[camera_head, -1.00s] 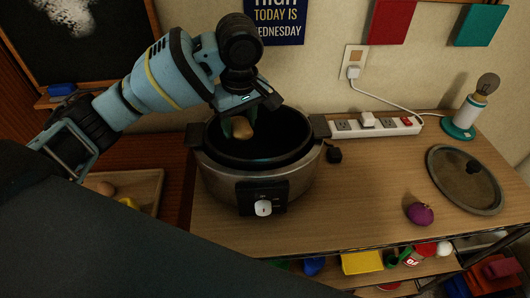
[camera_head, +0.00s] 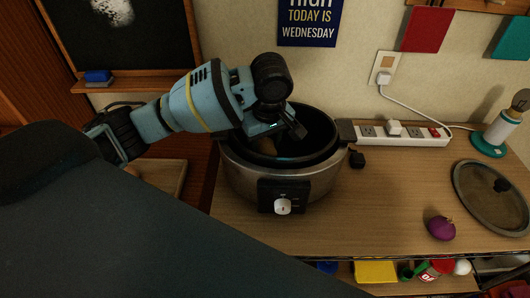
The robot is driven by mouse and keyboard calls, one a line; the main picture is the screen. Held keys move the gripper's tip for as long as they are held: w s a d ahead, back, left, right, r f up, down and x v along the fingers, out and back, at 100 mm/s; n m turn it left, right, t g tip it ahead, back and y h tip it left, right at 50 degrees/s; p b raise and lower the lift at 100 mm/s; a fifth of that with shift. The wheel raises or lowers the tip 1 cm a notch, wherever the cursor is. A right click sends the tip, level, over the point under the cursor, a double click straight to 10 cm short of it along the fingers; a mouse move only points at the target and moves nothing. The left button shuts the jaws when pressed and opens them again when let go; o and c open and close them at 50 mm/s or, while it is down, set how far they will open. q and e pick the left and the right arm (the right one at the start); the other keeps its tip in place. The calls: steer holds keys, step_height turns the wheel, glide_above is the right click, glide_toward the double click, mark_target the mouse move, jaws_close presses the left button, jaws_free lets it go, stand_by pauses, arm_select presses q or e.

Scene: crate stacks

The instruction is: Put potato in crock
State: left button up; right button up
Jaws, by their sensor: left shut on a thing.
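The crock (camera_head: 250,177) is a silver and black slow cooker with its lid off, standing on the wooden cabinet top. My left gripper (camera_head: 272,146) reaches down from the upper left into the crock's opening. It is shut on the potato (camera_head: 265,146), a small brown shape that shows only partly inside the dark opening, mostly hidden by the gripper. Whether the potato touches the crock's bottom cannot be told. My right gripper is not in view.
The round glass lid (camera_head: 490,199) lies flat at the right, with a purple onion (camera_head: 441,228) before it. A power strip (camera_head: 415,133) and lamp (camera_head: 498,130) stand along the wall. The middle of the cabinet top (camera_head: 370,205) is clear.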

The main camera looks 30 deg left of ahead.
mark_target(268, 147)
arm_select(q)
steer(key=shift+f, duration=1.8)
steer(key=shift+f, duration=0.15)
steer(key=o, duration=1.1)
steer(key=shift+c, duration=0.2)
steer(key=r, duration=0.8)
steer(key=d+r, duration=0.1)
steer(key=r, duration=0.3)
steer(key=shift+s+d+r, duration=0.1)
steer(key=shift+s, duration=0.3)
